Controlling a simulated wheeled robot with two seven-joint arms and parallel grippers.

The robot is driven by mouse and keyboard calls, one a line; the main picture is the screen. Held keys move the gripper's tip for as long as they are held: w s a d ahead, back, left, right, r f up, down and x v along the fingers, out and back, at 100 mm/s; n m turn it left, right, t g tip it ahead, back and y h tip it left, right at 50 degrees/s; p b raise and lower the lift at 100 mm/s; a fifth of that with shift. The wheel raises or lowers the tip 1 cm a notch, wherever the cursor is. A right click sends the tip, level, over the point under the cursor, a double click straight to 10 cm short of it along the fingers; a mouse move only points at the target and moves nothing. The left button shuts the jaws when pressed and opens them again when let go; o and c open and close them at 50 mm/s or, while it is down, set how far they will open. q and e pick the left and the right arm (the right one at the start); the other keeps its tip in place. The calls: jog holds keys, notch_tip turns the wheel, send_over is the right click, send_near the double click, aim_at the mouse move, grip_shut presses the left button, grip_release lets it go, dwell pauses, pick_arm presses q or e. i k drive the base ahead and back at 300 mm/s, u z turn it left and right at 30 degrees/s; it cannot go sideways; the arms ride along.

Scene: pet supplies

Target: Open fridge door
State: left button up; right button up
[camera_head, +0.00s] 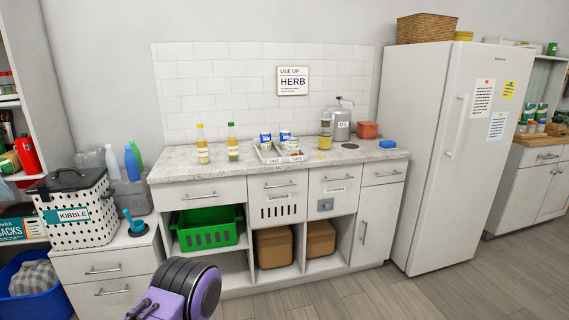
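The white fridge (438,190) stands upright at the right of the counter. Its tall front door (475,205) appears shut, flush with the body. A long vertical handle (456,126) runs along the left side of the door. Two white paper notes and a yellow note are stuck on the door, right of the handle. A purple and black part, seemingly of my own arm, shows at the bottom left, far from the fridge. Neither of my grippers' fingertips shows in the head view.
A counter (362,157) with drawers and open shelves stands left of the fridge. It bears bottles, small cans in a tray, a metal dispenser (341,122) and an orange container. A wicker basket (426,28) sits atop the fridge. The wooden floor (490,280) before the fridge is clear.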

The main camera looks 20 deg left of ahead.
aim_at(471, 148)
jog(key=z, duration=0.15)
jog(key=i, duration=2.05)
jog(key=z, duration=0.6)
jog(key=i, duration=0.85)
jog(key=z, duration=0.7)
